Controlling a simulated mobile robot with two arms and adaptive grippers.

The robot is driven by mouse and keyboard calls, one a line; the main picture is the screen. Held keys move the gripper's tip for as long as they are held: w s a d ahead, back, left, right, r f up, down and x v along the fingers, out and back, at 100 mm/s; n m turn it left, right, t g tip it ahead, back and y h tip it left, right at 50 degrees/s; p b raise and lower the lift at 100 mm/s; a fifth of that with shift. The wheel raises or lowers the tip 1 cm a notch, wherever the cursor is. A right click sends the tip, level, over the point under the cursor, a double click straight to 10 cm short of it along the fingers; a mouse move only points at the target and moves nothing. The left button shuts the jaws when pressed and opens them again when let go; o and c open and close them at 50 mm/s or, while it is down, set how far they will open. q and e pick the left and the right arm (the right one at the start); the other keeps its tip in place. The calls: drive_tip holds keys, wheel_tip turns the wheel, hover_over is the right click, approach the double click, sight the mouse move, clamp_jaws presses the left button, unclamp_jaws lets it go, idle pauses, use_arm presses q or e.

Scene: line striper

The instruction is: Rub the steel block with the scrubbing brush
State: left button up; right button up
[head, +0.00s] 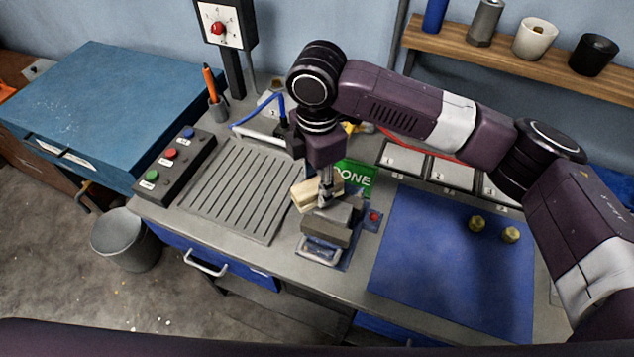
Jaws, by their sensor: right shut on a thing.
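My right gripper (326,196) reaches down from above at the middle of the bench. It is shut on a pale, wood-coloured piece, which looks like the scrubbing brush (303,193). The fingers hide part of it. The grey steel block (326,233) is right below and in front of the gripper, over a blue base with a pale handle. The brush is at the block's upper rear; I cannot tell whether they touch. My left gripper is not in view.
A grooved grey mat (238,190) lies to the left and a blue mat (440,270) with two brass nuts to the right. A green DONE sign (356,178) stands close behind the gripper. A button box (174,165) and pen cup (217,108) are farther left.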

drive_tip(key=shift+s+d+r+p, duration=0.1)
drive_tip(key=shift+r+p, duration=0.3)
drive_tip(key=shift+r, duration=0.15)
drive_tip(key=shift+s+d+r+p, duration=0.1)
drive_tip(key=shift+r+p, duration=0.25)
drive_tip(key=shift+r, duration=0.2)
drive_tip(key=shift+w+a+r+p, duration=0.1)
drive_tip(key=shift+r+p, duration=0.25)
drive_tip(key=shift+p, duration=0.05)
drive_tip(key=shift+w+a+r, duration=0.15)
drive_tip(key=shift+a+r, duration=0.05)
drive_tip(key=shift+r, duration=0.6)
drive_tip(key=shift+d+r, duration=0.2)
drive_tip(key=shift+r, duration=0.15)
drive_tip(key=shift+a+f, duration=0.1)
